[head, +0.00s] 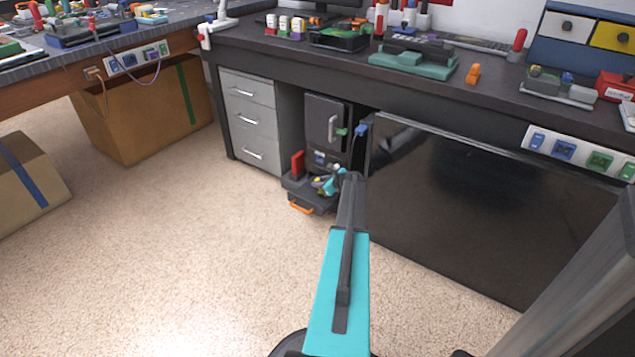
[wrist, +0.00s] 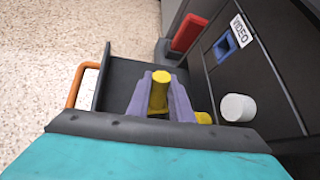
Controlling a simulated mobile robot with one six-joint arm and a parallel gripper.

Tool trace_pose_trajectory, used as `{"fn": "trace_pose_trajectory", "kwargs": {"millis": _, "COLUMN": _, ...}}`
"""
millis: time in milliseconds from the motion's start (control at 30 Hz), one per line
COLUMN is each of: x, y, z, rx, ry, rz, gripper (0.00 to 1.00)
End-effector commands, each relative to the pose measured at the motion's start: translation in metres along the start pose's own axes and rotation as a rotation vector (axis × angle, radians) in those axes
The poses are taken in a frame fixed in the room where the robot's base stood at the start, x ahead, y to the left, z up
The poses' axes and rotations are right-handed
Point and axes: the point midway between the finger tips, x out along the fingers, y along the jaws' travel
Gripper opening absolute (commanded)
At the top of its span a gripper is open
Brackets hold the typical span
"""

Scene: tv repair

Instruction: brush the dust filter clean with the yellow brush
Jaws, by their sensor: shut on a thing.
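My gripper (wrist: 160,98) is shut on a yellow cylindrical piece, which I take to be the yellow brush (wrist: 159,88). Its top shows between the two purple-grey fingers, but its bristles are hidden. In the head view my gripper (head: 330,184) is low at the front of a dark cabinet under the desk, with a spot of yellow beside it. A dark tray (wrist: 122,72) with an orange handle (wrist: 82,88) lies below and beside the fingers. This may be the dust filter; no dust can be made out. I cannot tell whether the brush touches the tray.
The dark cabinet (head: 327,120) has a panel marked VIDEO with a blue socket (wrist: 225,45). A red block (wrist: 187,33) and a white knob (wrist: 238,107) are close to the fingers. A large black screen (head: 470,210) stands to the right.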

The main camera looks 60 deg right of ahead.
Motion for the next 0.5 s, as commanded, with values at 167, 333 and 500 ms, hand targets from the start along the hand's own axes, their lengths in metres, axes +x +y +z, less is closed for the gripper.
{"fn": "trace_pose_trajectory", "kwargs": {"millis": 167, "x": -0.0077, "y": -0.0013, "z": -0.0096, "rx": -0.003, "ry": 0.007, "rz": -0.002, "gripper": 0.0}}
{"fn": "trace_pose_trajectory", "kwargs": {"millis": 333, "x": -0.0096, "y": -0.0018, "z": -0.0112, "rx": -0.004, "ry": 0.008, "rz": -0.002, "gripper": 0.0}}
{"fn": "trace_pose_trajectory", "kwargs": {"millis": 500, "x": -0.0096, "y": -0.0021, "z": -0.0112, "rx": -0.004, "ry": 0.008, "rz": -0.003, "gripper": 0.0}}
